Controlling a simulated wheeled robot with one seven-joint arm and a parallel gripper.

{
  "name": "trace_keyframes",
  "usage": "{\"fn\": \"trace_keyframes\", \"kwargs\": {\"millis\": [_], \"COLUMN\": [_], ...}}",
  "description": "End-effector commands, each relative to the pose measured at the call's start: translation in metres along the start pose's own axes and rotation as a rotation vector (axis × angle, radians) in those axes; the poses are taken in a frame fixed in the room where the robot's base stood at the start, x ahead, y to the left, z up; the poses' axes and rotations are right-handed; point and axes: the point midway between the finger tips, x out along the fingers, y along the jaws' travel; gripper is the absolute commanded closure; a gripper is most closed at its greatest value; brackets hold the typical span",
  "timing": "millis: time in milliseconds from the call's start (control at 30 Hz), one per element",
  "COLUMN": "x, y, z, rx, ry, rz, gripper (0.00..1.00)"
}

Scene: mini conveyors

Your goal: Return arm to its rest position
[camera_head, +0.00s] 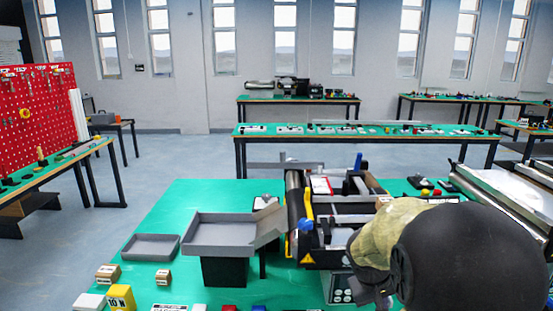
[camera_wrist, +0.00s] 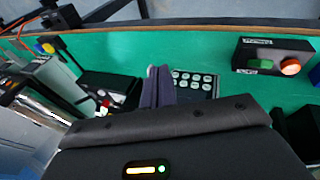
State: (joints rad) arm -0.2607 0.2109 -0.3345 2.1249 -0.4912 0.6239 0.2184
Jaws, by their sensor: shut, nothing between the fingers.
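My gripper (camera_wrist: 158,84) shows in the wrist view with its two grey-purple fingers together and nothing between them. Its fingertips appear over the green table (camera_wrist: 215,45), beside a black keypad (camera_wrist: 195,80) with pale round keys. I cannot tell the height above the table. In the head view my arm, with a large black rounded link and a beige part, fills the lower right. It hides part of the green table (camera_head: 190,205) and the right side of the conveyor machine (camera_head: 345,217).
A grey chute tray (camera_head: 215,235) stands left of the conveyor, and a flat grey tray (camera_head: 150,247) lies beyond it. Wooden and yellow blocks (camera_head: 120,297) sit at front left. In the wrist view a black button box (camera_wrist: 272,57) is at right. Green table between is clear.

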Motion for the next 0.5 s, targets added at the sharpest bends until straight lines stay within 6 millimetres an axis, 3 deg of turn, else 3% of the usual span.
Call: {"fn": "trace_keyframes", "kwargs": {"millis": [33,200,500], "x": [0.011,0.017,0.022], "y": [-0.019,-0.062,-0.104], "z": [0.021,0.06,0.107], "rx": [0.017,0.055,0.112], "ry": [-0.002,0.006,0.018], "rz": [-0.067,-0.209,-0.327], "gripper": [1.0,1.0,1.0]}}
